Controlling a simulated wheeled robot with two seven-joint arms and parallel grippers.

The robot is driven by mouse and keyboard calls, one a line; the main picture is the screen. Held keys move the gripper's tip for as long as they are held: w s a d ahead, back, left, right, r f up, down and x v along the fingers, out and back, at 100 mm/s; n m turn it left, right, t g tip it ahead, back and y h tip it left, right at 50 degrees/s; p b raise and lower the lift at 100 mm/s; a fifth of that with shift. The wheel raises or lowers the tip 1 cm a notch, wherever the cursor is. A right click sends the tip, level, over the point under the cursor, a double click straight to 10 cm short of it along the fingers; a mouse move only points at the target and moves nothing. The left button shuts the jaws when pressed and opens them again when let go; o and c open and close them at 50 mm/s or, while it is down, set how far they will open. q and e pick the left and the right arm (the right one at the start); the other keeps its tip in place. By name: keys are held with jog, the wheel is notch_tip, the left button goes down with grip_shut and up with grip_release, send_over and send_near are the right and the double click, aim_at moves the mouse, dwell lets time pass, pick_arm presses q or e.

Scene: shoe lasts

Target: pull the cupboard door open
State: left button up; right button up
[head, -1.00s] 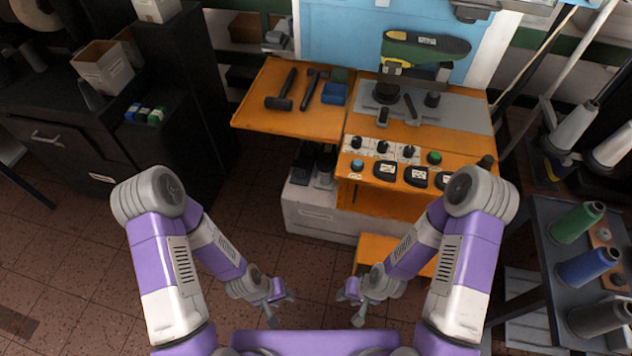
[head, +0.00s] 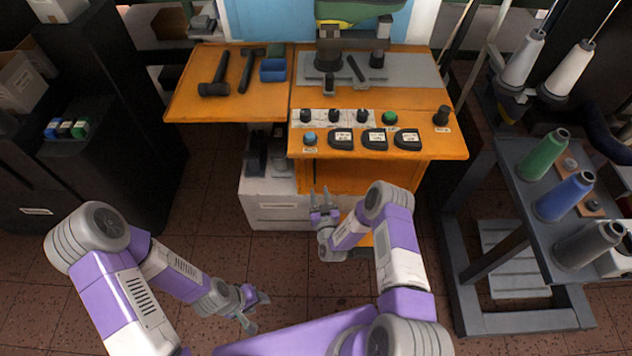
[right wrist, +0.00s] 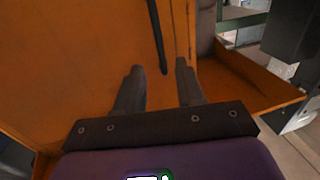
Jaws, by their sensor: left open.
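The orange cupboard (head: 346,179) is under the orange workbench, its front partly hidden by my right arm in the head view. In the right wrist view, its flat orange door (right wrist: 80,60) fills the left and middle. A dark bar handle (right wrist: 156,30) runs down the door, its lower end showing between the fingertips. My right gripper (head: 322,198) is open in front of the cupboard, fingers pointing at the door; the fingers look apart from the handle. My left gripper (head: 256,306) is open and empty, low over the floor.
A pale drawer box (head: 270,212) stands left of the cupboard. Hammers, a blue box (head: 272,70) and control buttons lie on the bench top (head: 225,105). A dark rack (head: 515,160) with thread spools stands at the right. The tiled floor between is clear.

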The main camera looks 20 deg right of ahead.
aim_at(315, 175)
jog(key=w, duration=0.1)
jog(key=w+b, duration=0.1)
jog(key=w, duration=0.1)
jog(key=w+b, duration=0.1)
jog(key=w, duration=0.1)
jog(key=shift+w+d, duration=0.2)
jog(key=shift+d, duration=0.05)
jog(key=shift+w, duration=0.7)
grip_shut()
